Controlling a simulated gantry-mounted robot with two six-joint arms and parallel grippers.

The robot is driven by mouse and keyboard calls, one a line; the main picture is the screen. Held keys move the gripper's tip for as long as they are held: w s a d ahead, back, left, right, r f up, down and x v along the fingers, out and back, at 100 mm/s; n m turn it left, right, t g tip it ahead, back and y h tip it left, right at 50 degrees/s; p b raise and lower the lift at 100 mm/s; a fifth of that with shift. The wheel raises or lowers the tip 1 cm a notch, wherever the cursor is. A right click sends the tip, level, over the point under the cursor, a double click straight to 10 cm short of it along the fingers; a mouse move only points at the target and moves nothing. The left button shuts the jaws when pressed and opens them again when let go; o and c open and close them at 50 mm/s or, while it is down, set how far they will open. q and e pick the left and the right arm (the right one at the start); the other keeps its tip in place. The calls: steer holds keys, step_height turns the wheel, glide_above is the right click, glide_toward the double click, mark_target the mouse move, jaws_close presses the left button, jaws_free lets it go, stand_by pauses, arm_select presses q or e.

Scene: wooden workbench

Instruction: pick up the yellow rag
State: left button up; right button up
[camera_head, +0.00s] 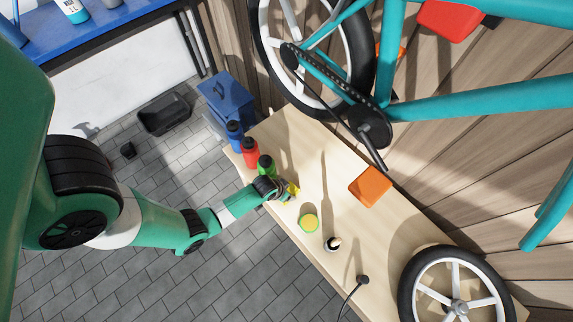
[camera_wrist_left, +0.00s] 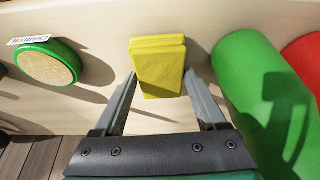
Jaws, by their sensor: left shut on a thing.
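The yellow rag (camera_head: 293,189) is at my left gripper (camera_head: 287,192) over the left edge side of the wooden bench. In the left wrist view the rag (camera_wrist_left: 158,68) looks like a folded yellow pad between the two grey fingers. My left gripper (camera_wrist_left: 160,76) is shut on it. Whether the rag touches the bench is hard to tell. My right gripper is not in view.
Green (camera_head: 266,166), red (camera_head: 250,152) and blue (camera_head: 235,134) bottles stand close beside the gripper. A round green tin (camera_head: 309,223), an orange block (camera_head: 370,186) and a loose wheel (camera_head: 458,300) are on the bench (camera_head: 330,190). A teal bicycle hangs above.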

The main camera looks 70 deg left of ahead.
arm_select(q)
steer(key=p+v, duration=0.2)
steer(key=w+p+v, duration=0.1)
steer(key=p+v, duration=0.1)
steer(key=v, duration=0.1)
steer(key=shift+r+p, duration=0.35)
steer(key=shift+r, duration=0.15)
steer(key=s+d+r+p, duration=0.6)
steer(key=d+p, duration=0.3)
steer(key=d, duration=0.2)
steer(key=shift+s+r, duration=0.3)
steer(key=shift+r, duration=0.4)
steer(key=shift+d, duration=0.1)
